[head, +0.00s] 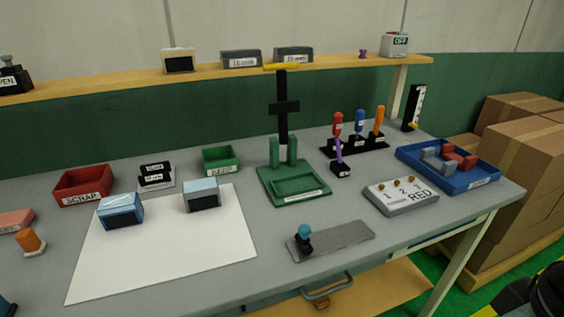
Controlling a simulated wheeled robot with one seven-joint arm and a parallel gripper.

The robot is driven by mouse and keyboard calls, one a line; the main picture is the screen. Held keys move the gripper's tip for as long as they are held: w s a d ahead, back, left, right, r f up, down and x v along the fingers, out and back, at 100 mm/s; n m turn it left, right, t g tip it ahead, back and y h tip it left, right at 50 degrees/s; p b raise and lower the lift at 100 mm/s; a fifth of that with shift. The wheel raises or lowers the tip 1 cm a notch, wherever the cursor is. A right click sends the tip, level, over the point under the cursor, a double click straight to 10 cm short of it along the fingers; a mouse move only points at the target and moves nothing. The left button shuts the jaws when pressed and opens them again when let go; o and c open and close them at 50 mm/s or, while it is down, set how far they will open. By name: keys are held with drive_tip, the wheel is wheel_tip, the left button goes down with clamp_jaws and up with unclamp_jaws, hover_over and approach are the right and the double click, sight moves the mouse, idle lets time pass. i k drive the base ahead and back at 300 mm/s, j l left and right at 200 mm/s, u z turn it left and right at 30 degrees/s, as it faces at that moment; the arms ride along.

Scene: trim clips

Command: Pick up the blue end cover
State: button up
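A blue box-shaped piece (121,210) with a dark front face sits at the left part of a white sheet (165,254) on the table. It looks like the blue end cover, but I see no label naming it. A similar paler, grey-blue piece (201,195) stands to its right on the same sheet, apart from it. My gripper's fingers are not in view. A dark shape with a yellow edge cuts into the lower right corner, and I cannot tell which part it is.
A red scrap bin (84,186) and green bin (220,158) stand behind the sheet. A green fixture (292,184) with a black post, a grey plate (331,241) with a blue knob, and a blue tray (447,167) lie to the right. The sheet's front is clear.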

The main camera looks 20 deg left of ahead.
sight(115, 213)
drive_tip(key=u, duration=1.95)
drive_tip(key=i+j, duration=0.4)
drive_tip(key=i, duration=0.15)
drive_tip(key=i+j+z, duration=0.15)
drive_tip(key=i+j, duration=0.25)
drive_tip(key=i, duration=0.15)
